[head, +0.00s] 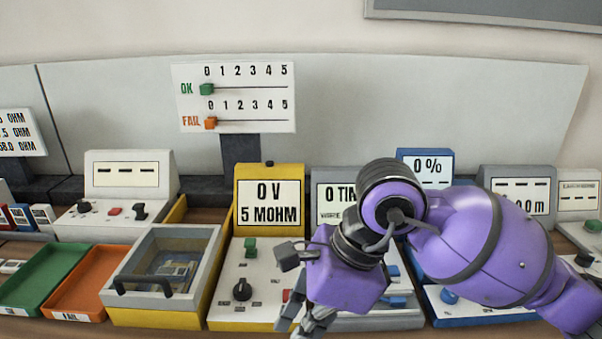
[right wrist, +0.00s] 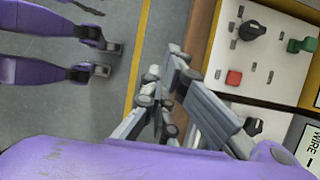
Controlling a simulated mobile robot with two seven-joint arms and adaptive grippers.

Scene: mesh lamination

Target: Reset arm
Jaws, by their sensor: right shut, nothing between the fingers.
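My right arm (head: 480,235), purple with dark joints, comes in from the right in the head view and crosses in front of the instruments. My right gripper (head: 312,320) hangs at the lower edge, in front of the yellow tester (head: 224,292); the frame partly cuts it off. In the right wrist view the right gripper (right wrist: 166,78) is shut and empty, over the bench's front edge and the grey floor. My left gripper is not in view.
A lidded grey-and-yellow box (head: 117,272), an orange tray (head: 68,290) and a green tray (head: 22,286) stand at left. A grey instrument (head: 335,186) and a blue instrument (head: 425,155) stand behind my arm.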

